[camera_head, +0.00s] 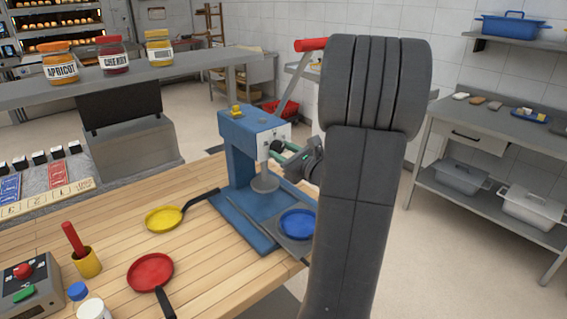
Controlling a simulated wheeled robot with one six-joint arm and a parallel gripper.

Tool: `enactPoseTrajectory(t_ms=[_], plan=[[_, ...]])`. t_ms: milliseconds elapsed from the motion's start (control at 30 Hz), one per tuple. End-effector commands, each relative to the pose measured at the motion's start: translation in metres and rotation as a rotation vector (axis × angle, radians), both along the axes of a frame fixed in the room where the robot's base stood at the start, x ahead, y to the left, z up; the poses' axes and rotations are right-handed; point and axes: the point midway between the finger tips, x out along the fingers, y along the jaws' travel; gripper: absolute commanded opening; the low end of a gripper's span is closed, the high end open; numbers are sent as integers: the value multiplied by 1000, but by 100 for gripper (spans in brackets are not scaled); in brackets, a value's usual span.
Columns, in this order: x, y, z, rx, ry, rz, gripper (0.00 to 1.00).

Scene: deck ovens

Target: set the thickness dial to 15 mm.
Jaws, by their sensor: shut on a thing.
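The blue press (240,150) stands on the wooden table, with a pale plate (272,141) on the side of its head facing right. The thickness dial (277,146) seems to be the small dark round part in front of that plate; its marks and setting are too small to read. My gripper (284,150) is at the plate, shut on what appears to be the dial. My arm comes from the right and hides part of the press's right side. The fingertips show only small and partly covered.
The red-handled lever (311,45) rises behind the press, close to my arm. A blue round dish (297,224) sits at the press's base. A yellow pan (163,219) and red pan (150,270) lie left. A shelf with jars (160,48) stands behind.

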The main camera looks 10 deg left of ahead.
Motion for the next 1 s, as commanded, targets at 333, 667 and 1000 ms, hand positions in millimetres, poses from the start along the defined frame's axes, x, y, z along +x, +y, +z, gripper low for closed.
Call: enactPoseTrajectory(t_ms=[333, 667, 1000], plan=[[0, 0, -8, -200, -263, 0, 13], [1, -1, -5, -368, -475, -1, 13], [1, -1, -2, -465, -595, 0, 13]])
